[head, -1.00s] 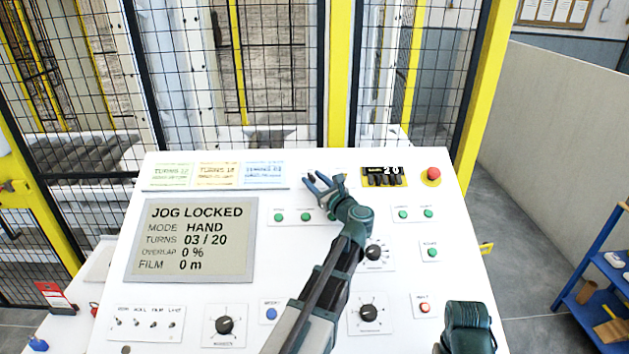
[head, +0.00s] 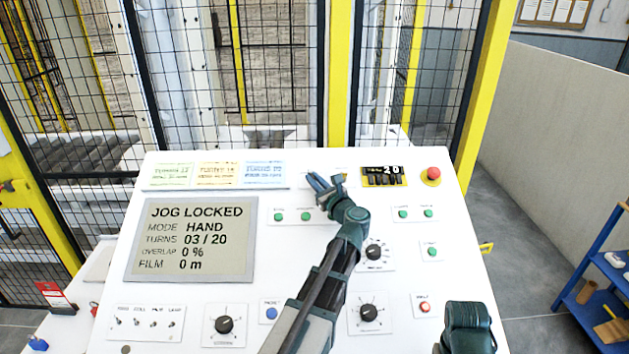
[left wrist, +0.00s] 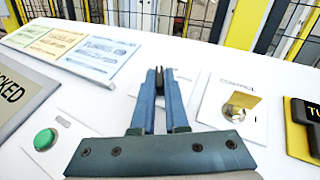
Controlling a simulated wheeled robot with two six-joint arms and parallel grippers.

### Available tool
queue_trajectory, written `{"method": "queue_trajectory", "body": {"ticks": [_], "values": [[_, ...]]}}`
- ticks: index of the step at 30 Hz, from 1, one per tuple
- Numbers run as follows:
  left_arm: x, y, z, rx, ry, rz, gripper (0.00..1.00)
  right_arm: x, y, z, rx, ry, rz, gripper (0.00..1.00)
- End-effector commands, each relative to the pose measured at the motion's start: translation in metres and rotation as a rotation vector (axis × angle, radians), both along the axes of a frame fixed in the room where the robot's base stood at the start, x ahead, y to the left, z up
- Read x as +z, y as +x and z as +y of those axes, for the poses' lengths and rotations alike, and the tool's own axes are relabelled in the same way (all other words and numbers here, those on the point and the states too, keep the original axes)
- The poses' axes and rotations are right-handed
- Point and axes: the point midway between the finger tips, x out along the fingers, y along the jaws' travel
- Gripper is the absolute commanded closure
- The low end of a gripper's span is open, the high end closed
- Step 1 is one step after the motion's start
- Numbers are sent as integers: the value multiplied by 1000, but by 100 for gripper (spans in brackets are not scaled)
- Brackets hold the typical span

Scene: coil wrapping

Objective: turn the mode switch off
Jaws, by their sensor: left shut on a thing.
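My left gripper (head: 325,180) is over the top middle of the white control panel (head: 385,285). In the left wrist view its blue fingers (left wrist: 160,75) are shut on a small dark lever (left wrist: 159,78), which I take to be the mode switch. Its label and base are mostly hidden by the fingers, so I cannot read its position. The panel display (head: 192,240) reads JOG LOCKED, MODE HAND, TURNS 03 / 20.
Right of the fingers is a metal switch (left wrist: 240,105) on a white plate marked CONTROL. A green button (left wrist: 44,139) is left of them. A black and yellow counter (head: 384,177) and a red stop button (head: 433,174) are at the panel's top right. A mesh fence stands behind.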

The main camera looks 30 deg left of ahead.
Motion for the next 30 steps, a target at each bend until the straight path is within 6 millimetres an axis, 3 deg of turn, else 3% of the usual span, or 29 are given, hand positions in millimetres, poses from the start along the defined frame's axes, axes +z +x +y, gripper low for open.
{"method": "queue_trajectory", "body": {"ticks": [18, 30], "values": [[-2, -7, 5, -349, 131, 82, 100, -10, 0, 0, 0, 0, 0, 100], [-2, -6, 5, -437, 164, 101, 100, -11, 0, 0, 0, 0, 0, 100]]}}
